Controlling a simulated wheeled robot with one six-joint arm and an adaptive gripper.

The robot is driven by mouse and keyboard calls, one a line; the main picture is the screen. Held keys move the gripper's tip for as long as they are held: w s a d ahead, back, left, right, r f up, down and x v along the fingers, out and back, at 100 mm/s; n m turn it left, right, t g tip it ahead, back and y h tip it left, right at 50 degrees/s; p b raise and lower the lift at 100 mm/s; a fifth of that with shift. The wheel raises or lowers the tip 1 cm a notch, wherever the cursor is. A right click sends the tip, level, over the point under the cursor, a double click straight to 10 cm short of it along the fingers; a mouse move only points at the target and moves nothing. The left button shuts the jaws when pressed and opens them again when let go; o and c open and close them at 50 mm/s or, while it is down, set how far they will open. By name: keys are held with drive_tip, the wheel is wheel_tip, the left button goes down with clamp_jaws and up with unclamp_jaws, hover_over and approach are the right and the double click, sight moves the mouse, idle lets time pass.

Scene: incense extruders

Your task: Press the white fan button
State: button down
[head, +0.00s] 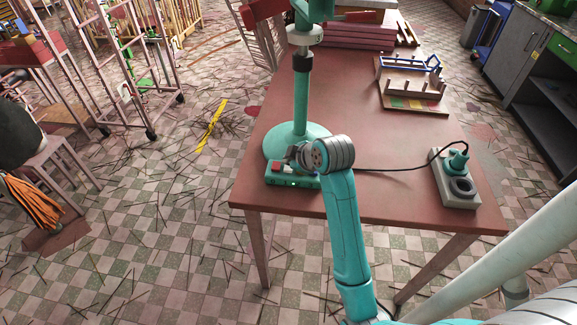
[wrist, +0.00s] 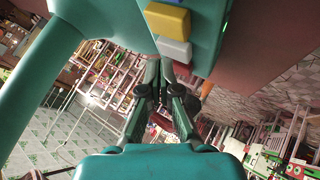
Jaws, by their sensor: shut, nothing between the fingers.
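The teal fan stand (head: 302,95) rises from a round base on the red-brown table. A teal control box (head: 292,182) sits at the front of the base, with a red button (head: 276,167) at its left end. In the wrist view, the white button (wrist: 175,51) is beside a yellow button (wrist: 167,18) on the box. My gripper (wrist: 160,65) is shut and empty, its fingertips just below the white button in that picture. I cannot tell whether they touch it. In the head view my gripper (head: 296,158) is over the box, and the white button cannot be made out.
A black cable (head: 395,169) runs across the table (head: 350,110) to a grey power strip (head: 453,182) at the right. A wooden rack (head: 413,88) and stacked red boards (head: 355,35) are farther back. The table is bare between the box and the strip, apart from the cable.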

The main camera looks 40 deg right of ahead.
drive_tip(key=shift+r, duration=0.35)
drive_tip(key=shift+r, duration=0.1)
drive_tip(key=shift+r, duration=2.4)
